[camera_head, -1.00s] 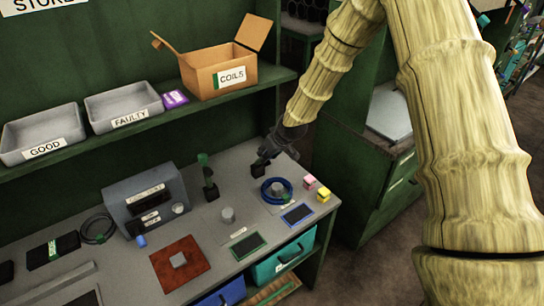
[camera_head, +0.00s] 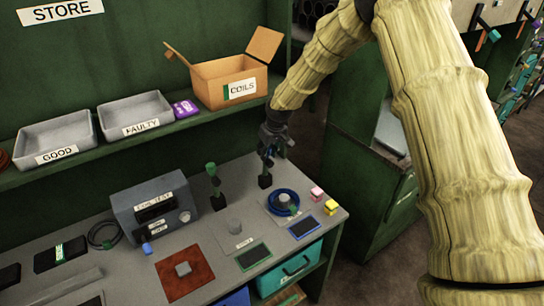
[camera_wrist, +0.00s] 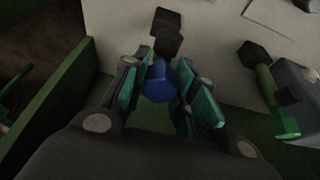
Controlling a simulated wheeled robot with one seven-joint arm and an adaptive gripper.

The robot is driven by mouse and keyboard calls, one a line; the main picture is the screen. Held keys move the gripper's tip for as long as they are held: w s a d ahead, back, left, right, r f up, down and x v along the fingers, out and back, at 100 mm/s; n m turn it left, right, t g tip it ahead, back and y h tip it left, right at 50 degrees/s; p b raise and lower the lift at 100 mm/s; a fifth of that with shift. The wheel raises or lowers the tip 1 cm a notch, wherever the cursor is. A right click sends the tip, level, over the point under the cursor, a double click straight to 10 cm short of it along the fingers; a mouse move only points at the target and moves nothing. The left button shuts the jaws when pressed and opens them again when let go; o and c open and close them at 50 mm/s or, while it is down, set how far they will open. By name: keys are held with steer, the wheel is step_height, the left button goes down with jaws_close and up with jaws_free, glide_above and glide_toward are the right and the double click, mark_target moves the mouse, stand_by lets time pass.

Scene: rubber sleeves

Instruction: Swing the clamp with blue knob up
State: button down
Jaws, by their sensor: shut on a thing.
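The clamp with the blue knob stands on the grey bench top; its black base (camera_head: 265,181) shows just below my gripper (camera_head: 267,158) in the head view. In the wrist view the blue knob (camera_wrist: 158,82) sits between the teal-padded fingers of my gripper (camera_wrist: 160,95), which is shut on it. Black clamp parts (camera_wrist: 166,35) show beyond the knob. The clamp's arm rises from the base toward my fingers, partly hidden by them. A second clamp, with a green knob (camera_head: 211,168), stands upright to the left, apart from my gripper.
A blue coil (camera_head: 283,202) lies right beside the clamp, with pink (camera_head: 317,193) and yellow (camera_head: 330,207) blocks further right. A grey tester (camera_head: 153,208) stands left. The shelf with the COILS box (camera_head: 222,82) and grey trays (camera_head: 57,140) overhangs the bench's back.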

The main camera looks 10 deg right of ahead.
mark_target(270, 161)
steer(key=shift+w+a+r+b, duration=0.1)
steer(key=shift+w+a+b, duration=0.1)
steer(key=shift+w, duration=0.3)
steer(key=shift+w+a+b, duration=0.1)
steer(key=shift+w+a, duration=0.05)
steer(key=shift+w, duration=0.35)
steer(key=c, duration=1.1)
jaws_free()
steer(key=shift+w, duration=0.1)
steer(key=shift+c, duration=0.2)
steer(key=v, duration=1.2)
